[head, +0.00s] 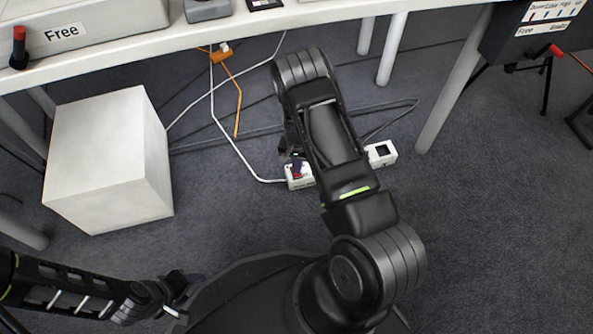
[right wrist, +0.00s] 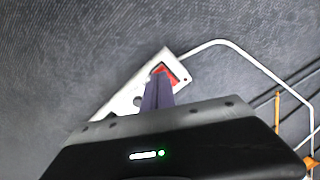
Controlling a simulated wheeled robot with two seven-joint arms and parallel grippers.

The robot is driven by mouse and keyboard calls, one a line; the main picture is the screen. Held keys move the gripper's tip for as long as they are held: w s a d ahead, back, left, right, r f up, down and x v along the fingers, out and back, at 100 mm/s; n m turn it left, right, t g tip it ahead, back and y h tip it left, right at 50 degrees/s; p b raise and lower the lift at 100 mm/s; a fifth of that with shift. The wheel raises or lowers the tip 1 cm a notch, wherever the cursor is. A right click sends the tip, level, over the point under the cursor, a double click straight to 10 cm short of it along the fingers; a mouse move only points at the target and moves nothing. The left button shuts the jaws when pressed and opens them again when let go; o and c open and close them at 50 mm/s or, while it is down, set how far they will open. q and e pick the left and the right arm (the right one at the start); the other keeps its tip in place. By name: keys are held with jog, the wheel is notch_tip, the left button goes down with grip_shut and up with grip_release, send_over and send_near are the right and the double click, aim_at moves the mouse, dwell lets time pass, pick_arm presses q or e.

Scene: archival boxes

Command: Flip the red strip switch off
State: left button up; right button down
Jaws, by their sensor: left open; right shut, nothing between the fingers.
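The white power strip (head: 303,183) lies on the floor below the table, its middle hidden behind my right arm in the head view. It also shows in the right wrist view (right wrist: 118,108), lying diagonally. The red switch (right wrist: 172,72) is at the end of the strip where the white cable comes in. My right gripper (right wrist: 159,76) is shut and empty, its purple fingertips over the red switch and hiding part of it. I cannot tell whether they touch, or which way the switch is tilted. My left gripper (head: 178,296) is open and empty at lower left, away from the strip.
A white box (head: 105,165) stands on the floor at left. The table (head: 270,24) overhangs the back, with a leg (head: 450,95) right of the strip. White cable (head: 228,137) and orange cable (head: 238,100) run across the carpet. Open carpet lies between the box and strip.

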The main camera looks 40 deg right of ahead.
jog(key=shift+f+b, duration=0.65)
jog(key=shift+f, duration=0.15)
jog(key=shift+r, duration=0.15)
jog(key=shift+r+p, duration=2.65)
jog(key=shift+r, duration=0.75)
